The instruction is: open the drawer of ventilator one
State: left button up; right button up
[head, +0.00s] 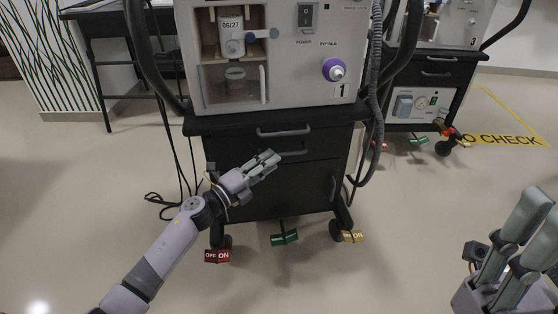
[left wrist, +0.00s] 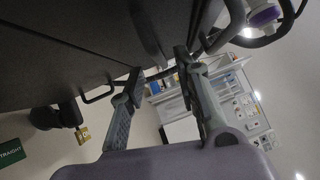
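Ventilator one (head: 265,85), a grey unit marked "1", stands on a black cart at the centre of the head view. The cart front has an upper drawer with a dark handle (head: 284,131) and another handle (head: 292,153) just below; the drawer front looks flush. My left gripper (head: 272,160) is in front of the cart, its fingertips close to the lower of these handles. In the left wrist view its fingers (left wrist: 158,68) are apart, with a dark bar showing between the tips; contact cannot be told. My right gripper (head: 546,222) is open and empty, away from the cart.
A second ventilator cart (head: 435,80), marked 3, stands at back right. A black table (head: 105,30) is at back left. Cables and a hose (head: 374,90) hang beside the cart. Red, green and yellow tags (head: 284,238) sit low at its base. The front floor is clear.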

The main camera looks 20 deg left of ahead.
pick_arm(q)
jog(key=shift+b+x, duration=0.35)
jog(key=shift+x, duration=1.7)
jog(key=shift+c, duration=0.2)
grip_shut()
